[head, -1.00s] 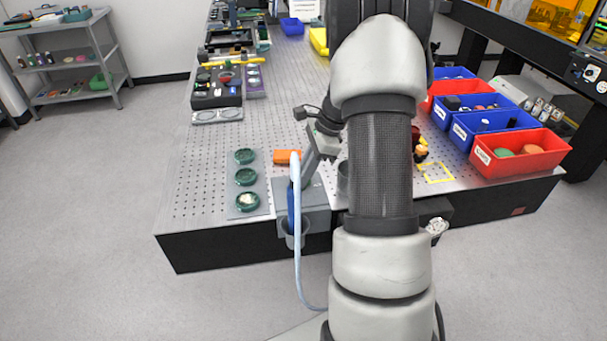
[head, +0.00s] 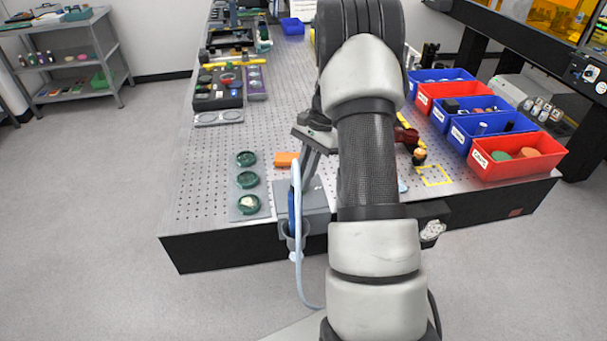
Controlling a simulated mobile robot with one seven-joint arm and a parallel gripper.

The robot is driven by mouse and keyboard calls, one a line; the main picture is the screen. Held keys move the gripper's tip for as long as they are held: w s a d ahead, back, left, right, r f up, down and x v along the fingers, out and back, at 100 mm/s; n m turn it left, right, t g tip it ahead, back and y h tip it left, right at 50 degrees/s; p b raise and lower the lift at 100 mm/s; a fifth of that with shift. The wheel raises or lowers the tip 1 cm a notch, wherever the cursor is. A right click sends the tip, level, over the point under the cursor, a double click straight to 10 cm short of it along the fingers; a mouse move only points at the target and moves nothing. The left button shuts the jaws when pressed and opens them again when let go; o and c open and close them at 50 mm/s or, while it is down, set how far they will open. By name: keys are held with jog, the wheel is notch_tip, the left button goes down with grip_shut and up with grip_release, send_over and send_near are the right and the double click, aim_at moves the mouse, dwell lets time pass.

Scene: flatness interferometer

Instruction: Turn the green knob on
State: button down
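I cannot make out a knob that is clearly green in this view; the arm covers the middle of the table. Several small coloured parts sit on a black tray (head: 232,103) at the left, too small to tell apart. My gripper (head: 309,165) points down over the table, just behind a grey box (head: 316,197) at the front edge. Its fingers are partly hidden and small, so their opening does not show.
An orange block (head: 286,159) lies left of my gripper. A pale hose (head: 298,225) hangs over the front edge. Red and blue bins (head: 518,168) line the right side. A yellow marked square (head: 434,182) is at the near right. The perforated table (head: 205,160) has free room at left.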

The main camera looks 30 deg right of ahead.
jog(key=n, duration=0.2)
jog(key=n+g+h, duration=0.1)
jog(key=n+p, duration=0.1)
jog(key=n, duration=0.1)
jog(key=shift+w+a+n+g, duration=0.15)
jog(key=shift+w+n+g, duration=0.15)
jog(key=shift+g, duration=0.1)
jog(key=n+h, duration=0.1)
jog(key=n, duration=0.1)
jog(key=n+g+h, duration=0.1)
jog(key=n, duration=0.2)
jog(key=shift+a, duration=0.15)
jog(key=shift+n, duration=0.4)
jog(key=c, duration=1.8)
grip_release()
jog(key=shift+o, duration=0.2)
jog(key=p+v, duration=0.1)
jog(key=v, duration=1.6)
jog(key=shift+w+a+r, duration=0.15)
jog(key=shift+w+r, duration=0.05)
jog(key=shift+r, duration=0.05)
